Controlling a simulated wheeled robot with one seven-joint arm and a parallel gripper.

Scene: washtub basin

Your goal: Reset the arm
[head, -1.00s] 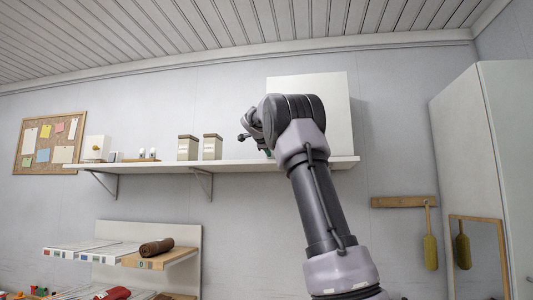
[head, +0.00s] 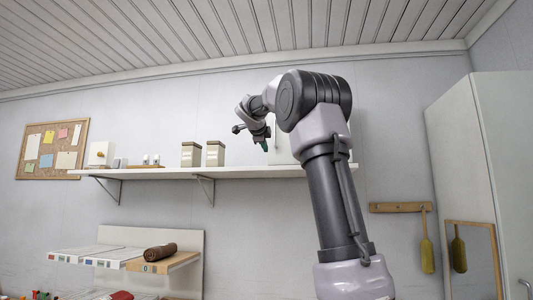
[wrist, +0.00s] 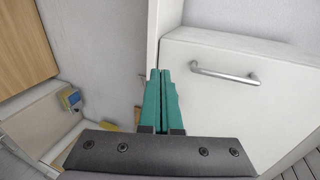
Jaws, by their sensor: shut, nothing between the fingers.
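My arm rises in the right half of the head view and bends left at its top. My gripper (head: 264,145) hangs at the end of the arm, small and partly hidden, in front of the wall shelf. In the wrist view, its two green fingers (wrist: 160,100) lie side by side, shut and empty. They point toward a white panel edge and a grey wall, touching nothing that I can see.
A wall shelf (head: 235,172) carries two lidded canisters (head: 190,154) and small items. A white cabinet (head: 480,150) stands at right, near a hanging brush (head: 427,255). A lower rack holds a brown roll (head: 160,250). The wrist view shows a door with a metal handle (wrist: 225,74).

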